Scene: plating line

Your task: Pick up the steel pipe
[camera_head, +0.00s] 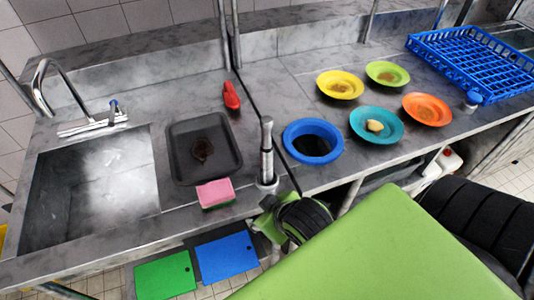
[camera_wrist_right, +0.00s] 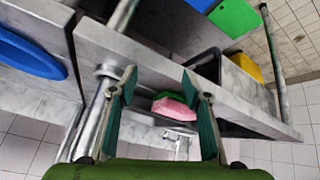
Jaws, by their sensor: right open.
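The steel pipe (camera_head: 267,150) stands upright near the front edge of the grey counter, between the black tray and the blue ring. In the right wrist view the pipe (camera_wrist_right: 92,122) shows at the left, partly behind one finger. My right gripper (camera_head: 270,222) is just below the counter's front edge, close to the pipe's base. In the right wrist view its two green-padded fingers (camera_wrist_right: 159,88) are spread apart with nothing held between them. My left gripper is in neither view.
A pink and green sponge (camera_head: 215,193) lies just left of the pipe. The black tray (camera_head: 178,174) holds a dark brown item. A blue-rimmed round opening (camera_head: 327,158) is to the right. Several coloured plates and a blue rack (camera_head: 473,63) lie farther right.

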